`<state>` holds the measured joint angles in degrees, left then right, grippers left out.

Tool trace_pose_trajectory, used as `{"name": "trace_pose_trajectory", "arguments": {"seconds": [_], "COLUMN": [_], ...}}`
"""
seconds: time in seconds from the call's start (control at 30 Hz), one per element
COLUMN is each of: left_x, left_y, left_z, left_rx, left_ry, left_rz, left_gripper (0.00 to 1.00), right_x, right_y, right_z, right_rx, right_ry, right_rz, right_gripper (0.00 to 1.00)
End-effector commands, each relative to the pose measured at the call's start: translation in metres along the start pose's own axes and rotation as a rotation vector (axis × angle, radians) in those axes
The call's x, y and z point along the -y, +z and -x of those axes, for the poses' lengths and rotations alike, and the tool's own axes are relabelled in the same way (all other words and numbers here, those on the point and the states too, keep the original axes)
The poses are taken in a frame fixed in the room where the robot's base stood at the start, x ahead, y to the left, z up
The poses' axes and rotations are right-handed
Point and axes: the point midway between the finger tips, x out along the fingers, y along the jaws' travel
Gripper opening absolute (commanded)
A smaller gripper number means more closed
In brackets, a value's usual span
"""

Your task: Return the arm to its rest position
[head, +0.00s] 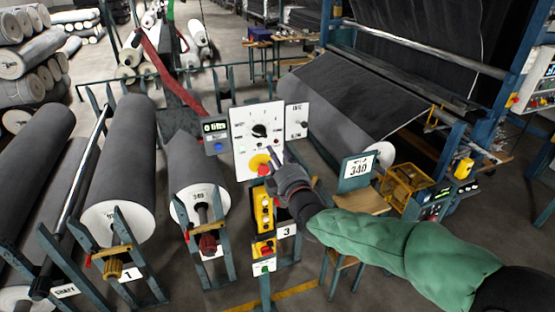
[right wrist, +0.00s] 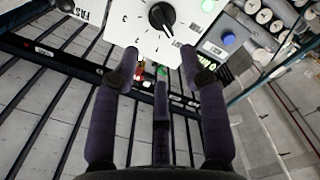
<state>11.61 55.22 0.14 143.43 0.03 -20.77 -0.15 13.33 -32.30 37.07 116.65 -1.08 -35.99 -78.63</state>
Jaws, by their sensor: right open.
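My right arm, in a green sleeve (head: 400,245), reaches in from the lower right. Its dark right gripper (head: 273,161) is in front of the lower right part of a white control panel (head: 247,115). The fingers are spread and hold nothing. They are close to the red button on its yellow base (head: 258,163); I cannot tell whether they touch it. In the right wrist view the spread fingers (right wrist: 160,65) point at the panel, with its black dial (right wrist: 161,17) and a small green light or button beyond them. My left gripper is not in view.
Grey rolls (head: 128,150) on blue-green stands fill the left. A yellow button box (head: 264,208) is below the panel. A wooden stool (head: 362,202) with a "340" sign stands close beside the arm. A large fabric machine (head: 345,95) is behind at right.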

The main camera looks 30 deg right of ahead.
Motion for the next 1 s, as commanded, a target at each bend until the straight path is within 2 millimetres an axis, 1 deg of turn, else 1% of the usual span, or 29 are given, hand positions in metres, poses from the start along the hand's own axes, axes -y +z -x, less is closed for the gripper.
{"name": "trace_pose_trajectory", "arguments": {"seconds": [0.57,0.67,0.77,0.87,0.9,0.97,1.0], "left_x": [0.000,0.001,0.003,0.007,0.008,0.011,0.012], "left_y": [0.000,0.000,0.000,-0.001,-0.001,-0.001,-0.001], "left_z": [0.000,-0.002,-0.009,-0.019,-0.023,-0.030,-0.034], "left_rx": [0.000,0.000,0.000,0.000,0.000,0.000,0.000], "left_ry": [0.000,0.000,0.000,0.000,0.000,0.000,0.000], "left_rz": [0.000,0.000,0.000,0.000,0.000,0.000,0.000], "left_gripper": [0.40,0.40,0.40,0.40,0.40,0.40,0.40], "right_x": [0.000,0.010,0.043,0.094,0.118,0.154,0.178], "right_y": [0.000,0.003,0.011,0.023,0.029,0.037,0.043], "right_z": [0.002,0.000,-0.005,-0.012,-0.013,-0.014,-0.014], "right_rx": [0.000,0.003,0.016,0.042,0.057,0.084,0.103], "right_ry": [0.000,-0.019,-0.078,-0.171,-0.214,-0.278,-0.321], "right_rz": [0.000,-0.013,-0.060,-0.141,-0.178,-0.237,-0.275], "right_gripper": [0.44,0.44,0.44,0.44,0.44,0.44,0.44]}}
